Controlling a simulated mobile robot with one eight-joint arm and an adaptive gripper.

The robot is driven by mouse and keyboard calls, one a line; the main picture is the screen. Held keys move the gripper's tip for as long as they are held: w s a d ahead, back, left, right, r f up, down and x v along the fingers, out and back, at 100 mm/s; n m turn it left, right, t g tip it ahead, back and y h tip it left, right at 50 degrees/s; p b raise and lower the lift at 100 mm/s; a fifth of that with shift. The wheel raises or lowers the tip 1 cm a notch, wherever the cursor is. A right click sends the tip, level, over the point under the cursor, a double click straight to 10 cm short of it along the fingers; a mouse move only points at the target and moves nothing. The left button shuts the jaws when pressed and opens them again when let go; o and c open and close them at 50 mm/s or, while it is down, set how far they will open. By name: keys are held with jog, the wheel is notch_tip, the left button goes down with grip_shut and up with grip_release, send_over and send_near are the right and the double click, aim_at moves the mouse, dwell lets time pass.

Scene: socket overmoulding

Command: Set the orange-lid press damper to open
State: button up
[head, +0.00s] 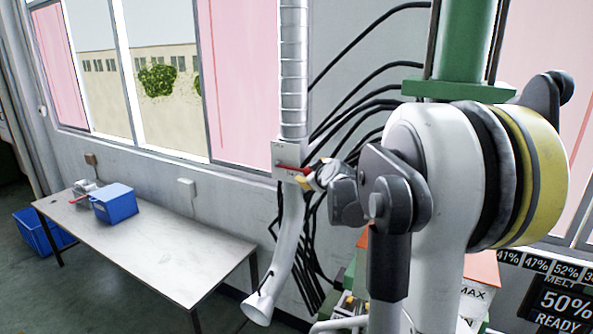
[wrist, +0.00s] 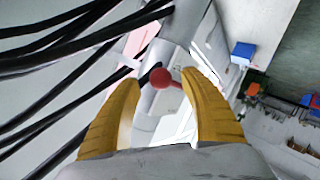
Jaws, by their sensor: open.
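The damper is a pale box (head: 286,158) on the vertical metal duct (head: 293,70), with a red lever (head: 293,167) lying nearly crosswise to the duct in the head view. My gripper (head: 312,180) is at the lever's right end, its yellow fingers apart. In the wrist view, the lever's round red knob (wrist: 160,78) appears between the two open fingertips (wrist: 160,84). I cannot tell whether either finger touches it. Part of an orange surface (head: 482,268) shows behind my arm at the lower right; my arm hides much of the press there.
Black cables (head: 345,110) run close behind and right of the duct. A flared pale hose (head: 285,255) hangs below the damper. A table (head: 150,245) with a blue bin (head: 114,204) stands at the left. The wall left of the duct has free room before it.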

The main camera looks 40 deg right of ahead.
jog(key=shift+x, duration=1.1)
grip_shut()
jog(key=shift+r, duration=0.1)
